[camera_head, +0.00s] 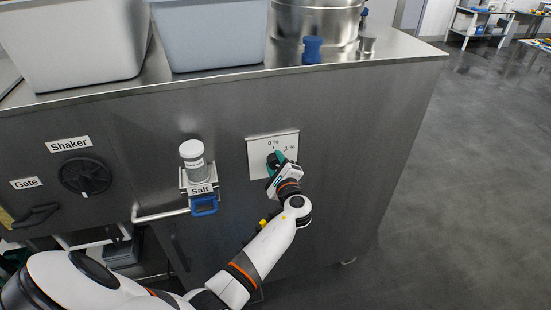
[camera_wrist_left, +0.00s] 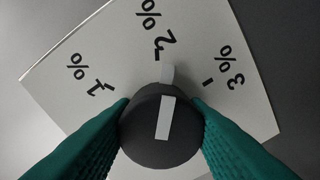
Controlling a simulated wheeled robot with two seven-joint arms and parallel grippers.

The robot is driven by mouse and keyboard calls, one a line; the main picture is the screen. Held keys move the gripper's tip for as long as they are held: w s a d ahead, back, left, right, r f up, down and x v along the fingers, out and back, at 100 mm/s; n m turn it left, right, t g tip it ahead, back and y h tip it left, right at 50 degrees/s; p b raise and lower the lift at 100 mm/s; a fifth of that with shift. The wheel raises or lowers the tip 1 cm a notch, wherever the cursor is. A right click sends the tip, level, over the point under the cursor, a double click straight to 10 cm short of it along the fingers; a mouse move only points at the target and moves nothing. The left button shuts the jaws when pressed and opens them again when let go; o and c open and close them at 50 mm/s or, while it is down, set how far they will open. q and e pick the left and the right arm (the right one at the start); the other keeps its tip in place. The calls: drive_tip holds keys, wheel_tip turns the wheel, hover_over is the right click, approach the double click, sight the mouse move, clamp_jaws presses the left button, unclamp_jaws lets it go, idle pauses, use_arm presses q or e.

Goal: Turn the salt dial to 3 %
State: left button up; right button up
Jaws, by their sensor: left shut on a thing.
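The salt dial is a dark round knob (camera_wrist_left: 160,140) with a white line, on a white scale plate (camera_head: 259,154). In the left wrist view the plate (camera_wrist_left: 70,60) reads 1 %, 2 % and 3 %. The knob's white line and small light tab point up near the 2 % mark, slightly to its 3 % side. My left gripper (camera_head: 277,160) is at the plate, its green fingers shut on the knob from both sides; they also show in the left wrist view (camera_wrist_left: 162,130). In the head view the gripper hides part of the plate. My right gripper is not in view.
A salt jar (camera_head: 194,160) stands on a holder labelled Salt, with a blue handle (camera_head: 204,206), left of the plate. Further left is the black Shaker knob (camera_head: 86,175). The floor at right is clear.

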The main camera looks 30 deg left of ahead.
use_arm(q)
drive_tip(key=m+p, duration=0.1)
drive_tip(key=m, duration=0.1)
drive_tip(key=m+p, duration=0.2)
drive_tip(key=m, duration=0.1)
drive_tip(key=shift+a+r+m, duration=0.1)
drive_tip(key=shift+r+m, duration=0.2)
drive_tip(key=shift+r, duration=0.05)
drive_tip(key=shift+w+f+m+p, duration=0.1)
drive_tip(key=shift+m+p, duration=1.1)
drive_tip(key=shift+m, duration=0.7)
drive_tip(key=o, duration=0.7)
drive_tip(key=shift+f, duration=0.1)
drive_tip(key=shift+o, duration=1.3)
drive_tip(key=shift+f, duration=0.1)
